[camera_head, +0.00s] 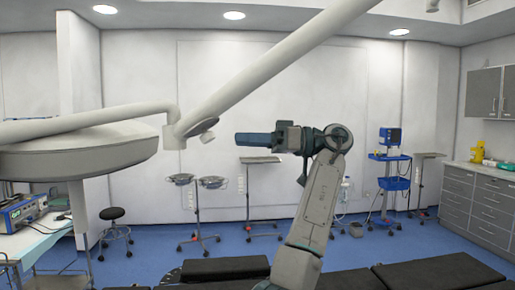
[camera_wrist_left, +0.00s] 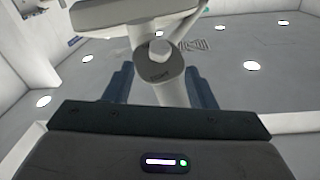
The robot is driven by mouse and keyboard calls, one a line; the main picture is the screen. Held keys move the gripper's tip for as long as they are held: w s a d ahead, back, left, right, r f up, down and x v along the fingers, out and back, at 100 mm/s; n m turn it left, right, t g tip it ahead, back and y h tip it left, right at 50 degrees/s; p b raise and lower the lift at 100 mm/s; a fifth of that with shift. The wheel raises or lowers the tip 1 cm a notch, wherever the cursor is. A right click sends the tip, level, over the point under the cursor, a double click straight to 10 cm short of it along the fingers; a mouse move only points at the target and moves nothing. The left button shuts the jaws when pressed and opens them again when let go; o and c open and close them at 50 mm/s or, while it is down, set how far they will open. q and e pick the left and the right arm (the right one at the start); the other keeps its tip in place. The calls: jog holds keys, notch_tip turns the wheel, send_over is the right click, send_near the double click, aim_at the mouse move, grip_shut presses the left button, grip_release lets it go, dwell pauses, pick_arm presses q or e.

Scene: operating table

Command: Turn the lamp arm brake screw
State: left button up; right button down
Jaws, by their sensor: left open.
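The pale lamp arm (camera_head: 270,65) slopes down from the top to a joint (camera_head: 175,137) beside the big lamp head (camera_head: 80,150). A grey disc-like cap (camera_head: 202,126) and a small pale round knob (camera_head: 207,137), probably the brake screw, stick out from the joint's right side. The wrist view shows the dark cap (camera_wrist_left: 159,70) and the knob (camera_wrist_left: 159,49) ahead. My left gripper (camera_head: 238,138) points left at the knob, level with it and a short gap away. Its blue fingers (camera_wrist_left: 160,85) are apart, with the joint seen between them. My right gripper is not in view.
A second lamp arm (camera_head: 90,123) runs left above the lamp head. Black table pads (camera_head: 225,268) lie below. Instrument stands (camera_head: 212,184), a blue trolley (camera_head: 388,170) and cabinets (camera_head: 480,200) stand farther back. The air around my gripper looks clear apart from the lamp joint.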

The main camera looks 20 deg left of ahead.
pick_arm(q)
jog(key=shift+v, duration=1.1)
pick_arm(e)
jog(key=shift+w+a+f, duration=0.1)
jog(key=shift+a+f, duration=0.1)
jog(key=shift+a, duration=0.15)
pick_arm(q)
jog(key=shift+t, duration=0.3)
jog(key=m+t+y, duration=0.1)
jog(key=m+t, duration=0.1)
jog(key=t, duration=0.4)
send_near(215, 137)
jog(key=a+p, duration=0.1)
jog(key=a, duration=0.2)
jog(key=a+p, duration=0.1)
jog(key=a, duration=0.3)
jog(key=s+a+p, duration=0.1)
jog(key=a, duration=0.2)
jog(key=shift+a+f+p, duration=0.1)
jog(key=shift+a+p, duration=0.1)
jog(key=shift+p, duration=0.15)
jog(key=shift+a+f, duration=0.15)
jog(key=shift+a, duration=0.5)
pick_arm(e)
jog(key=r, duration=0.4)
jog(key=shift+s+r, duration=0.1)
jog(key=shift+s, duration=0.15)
